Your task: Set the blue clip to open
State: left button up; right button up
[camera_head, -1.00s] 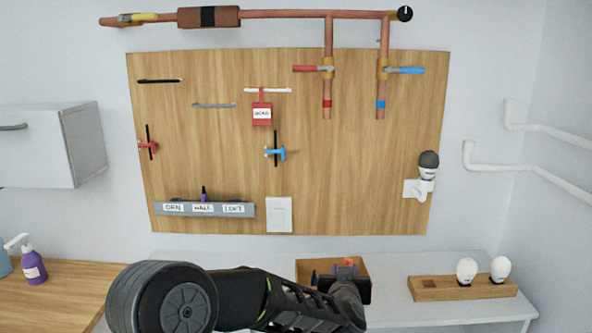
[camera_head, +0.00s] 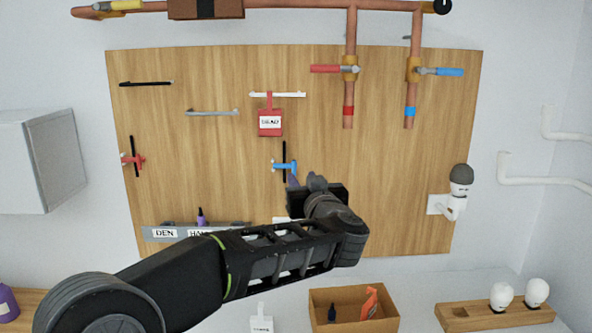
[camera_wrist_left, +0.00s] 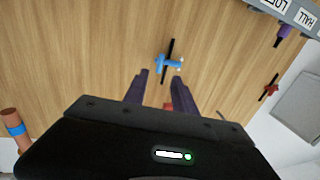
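The blue clip (camera_head: 284,166) is fixed on a thin black vertical rod on the wooden board. It also shows in the left wrist view (camera_wrist_left: 167,63), just beyond the fingertips, with the black rod passing through it. My left gripper (camera_head: 307,182) is in front of the board, just below and to the right of the clip in the head view. In the left wrist view its two purple fingers (camera_wrist_left: 159,80) are apart with nothing between them, and they do not touch the clip. My right gripper is not in view.
A red clip (camera_head: 132,160) sits on another rod at the left. A red tag (camera_head: 270,122) hangs above the blue clip. Copper pipes (camera_head: 351,90) with valves are at upper right. An open box (camera_head: 350,298) stands below. My arm partly hides the labelled rail (camera_head: 160,235).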

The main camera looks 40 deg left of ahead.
aim_at(294, 167)
pick_arm(q)
jog(key=p+x, duration=0.1)
jog(key=x, duration=0.6)
jog(key=shift+w+p, duration=0.15)
jog(key=shift+p, duration=0.2)
jog(key=shift+c, duration=0.5)
grip_shut()
